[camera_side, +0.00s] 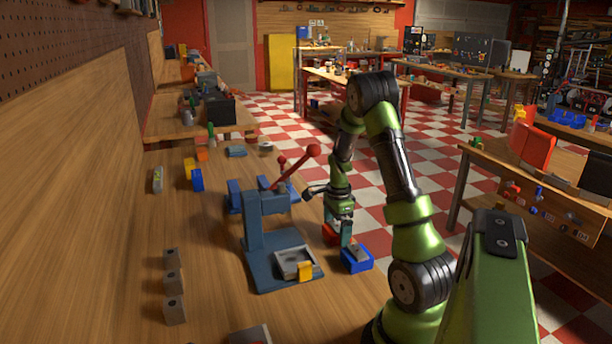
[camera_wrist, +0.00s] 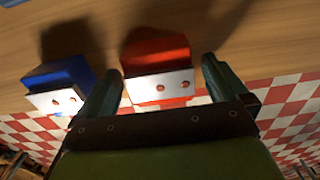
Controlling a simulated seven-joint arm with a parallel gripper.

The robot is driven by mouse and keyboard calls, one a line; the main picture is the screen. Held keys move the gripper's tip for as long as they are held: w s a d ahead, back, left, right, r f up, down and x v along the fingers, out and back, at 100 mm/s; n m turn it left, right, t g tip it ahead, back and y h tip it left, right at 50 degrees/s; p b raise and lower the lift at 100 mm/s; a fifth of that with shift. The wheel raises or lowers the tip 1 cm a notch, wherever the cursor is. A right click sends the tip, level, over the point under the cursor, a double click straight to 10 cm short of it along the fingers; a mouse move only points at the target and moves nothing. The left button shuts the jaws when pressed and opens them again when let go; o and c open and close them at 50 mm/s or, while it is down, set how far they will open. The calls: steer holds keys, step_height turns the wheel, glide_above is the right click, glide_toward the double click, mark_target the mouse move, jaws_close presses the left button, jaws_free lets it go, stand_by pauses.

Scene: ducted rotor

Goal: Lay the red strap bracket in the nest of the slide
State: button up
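The red strap bracket (camera_wrist: 157,62), a red piece with a pale face and two holes, lies on the wooden bench in the wrist view. It also shows in the side view (camera_side: 330,235), partly hidden by my gripper (camera_side: 342,228). In the wrist view my gripper (camera_wrist: 163,88) is open, with one finger on each side of the red piece. Narrow gaps seem to separate them; contact is unclear. The slide's nest (camera_side: 293,262) is a grey frame on the blue press base (camera_side: 268,277), left of my gripper, with a yellow part (camera_side: 305,271) at its front edge.
A similar blue piece (camera_wrist: 62,85) lies left of the red one; it also shows in the side view (camera_side: 357,258). The blue press (camera_side: 265,215) with a red-knobbed lever (camera_side: 296,167) stands close to my gripper. Several grey blocks (camera_side: 173,282) stand at left.

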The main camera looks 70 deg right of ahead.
step_height(320, 180, up, 17)
steer(key=shift+w+a, duration=0.15)
steer(key=shift+a, duration=0.1)
stand_by(0.4)
step_height(320, 180, up, 6)
steer(key=m, duration=1.8)
glide_above(336, 226)
step_height(336, 226, down, 17)
steer(key=shift+r, duration=0.1)
steer(key=shift+d+f, duration=0.2)
steer(key=shift+f, duration=2.4)
steer(key=c, duration=1.3)
